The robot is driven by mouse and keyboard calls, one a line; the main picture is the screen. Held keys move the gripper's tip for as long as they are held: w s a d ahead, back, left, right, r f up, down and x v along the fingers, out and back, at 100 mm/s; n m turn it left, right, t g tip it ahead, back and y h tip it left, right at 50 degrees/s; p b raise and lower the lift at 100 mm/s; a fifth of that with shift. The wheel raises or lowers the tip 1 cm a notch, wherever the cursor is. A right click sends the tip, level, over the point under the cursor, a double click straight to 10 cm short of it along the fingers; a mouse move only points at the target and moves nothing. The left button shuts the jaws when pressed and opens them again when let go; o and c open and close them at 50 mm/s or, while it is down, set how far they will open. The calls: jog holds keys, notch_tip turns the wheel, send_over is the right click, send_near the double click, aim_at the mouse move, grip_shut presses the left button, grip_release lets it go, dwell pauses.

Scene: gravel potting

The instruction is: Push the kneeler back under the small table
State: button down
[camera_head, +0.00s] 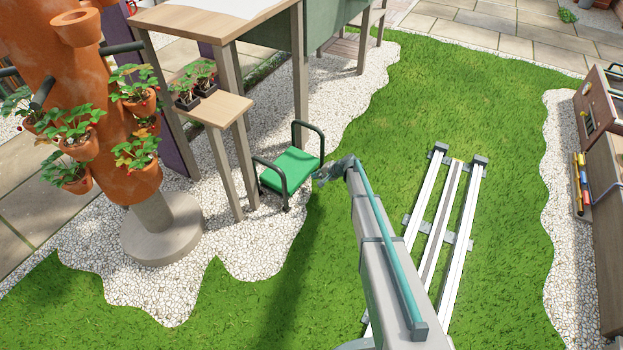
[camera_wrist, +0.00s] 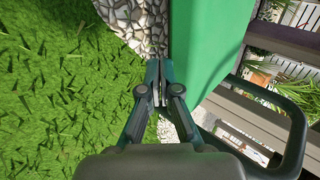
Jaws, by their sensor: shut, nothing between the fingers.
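The kneeler (camera_head: 291,170) has a green pad and dark tubular side handles. It stands on the gravel beside the small table, on its right, near the grass edge. The small table (camera_head: 220,106) has a light wooden top and grey legs. My gripper (camera_head: 320,180) is shut and empty at the right side of the kneeler. In the wrist view the shut fingertips (camera_wrist: 160,65) are at the edge of the green pad (camera_wrist: 200,45), with a dark handle (camera_wrist: 297,130) at the right. I cannot tell whether the fingers touch the kneeler.
Potted seedlings (camera_head: 195,83) stand on the small table. A taller table (camera_head: 205,20) stands behind it. A terracotta planter tower (camera_head: 125,150) with strawberry plants is at the left. Open grass (camera_head: 455,95) lies to the right of the kneeler.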

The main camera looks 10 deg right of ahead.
aim_at(286, 158)
jog(key=shift+w+a+p, duration=0.85)
jog(key=shift+w+a, duration=1.7)
jog(key=shift+a, duration=0.45)
jog(key=shift+w+a+p, duration=0.8)
jog(key=shift+w+a, duration=1.75)
jog(key=shift+a, duration=0.45)
jog(key=shift+w+a+p, duration=0.85)
jog(key=shift+w+a, duration=1.7)
jog(key=shift+a, duration=0.45)
jog(key=shift+s+d+r, duration=0.35)
jog(key=shift+s+d, duration=0.4)
jog(key=shift+d, duration=0.2)
jog(key=shift+s+d+r, duration=0.35)
jog(key=shift+s+d, duration=0.45)
jog(key=shift+d, duration=0.1)
jog(key=shift+s+d+r, duration=0.35)
jog(key=shift+s+d, duration=0.4)
jog(key=shift+d, duration=0.2)
